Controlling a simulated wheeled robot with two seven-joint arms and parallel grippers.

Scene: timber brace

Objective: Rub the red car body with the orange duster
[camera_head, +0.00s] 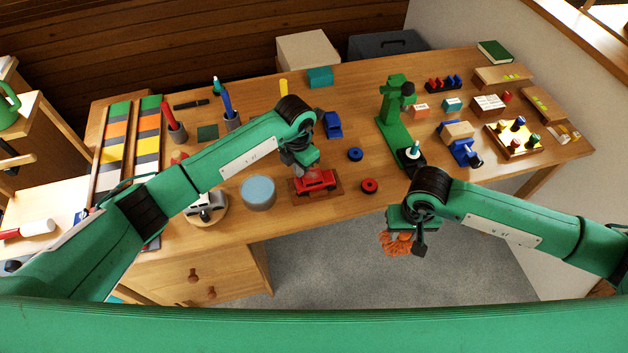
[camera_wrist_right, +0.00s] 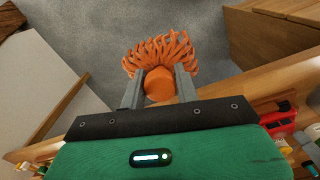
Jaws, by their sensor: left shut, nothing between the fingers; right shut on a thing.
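The red car body (camera_head: 316,181) sits on a brown wooden block (camera_head: 299,189) near the front edge of the table. My left gripper (camera_head: 303,167) is right above the car body, pointing down, shut with nothing in it; its fingertips are partly hidden, and I cannot tell whether they touch the car. My right gripper (camera_head: 408,232) is off the table's front edge, over the floor, shut on the orange duster (camera_head: 396,243). In the right wrist view the duster (camera_wrist_right: 161,55) has its orange handle between both fingers and its strands spread beyond them.
A green press (camera_head: 394,110) stands farther right.

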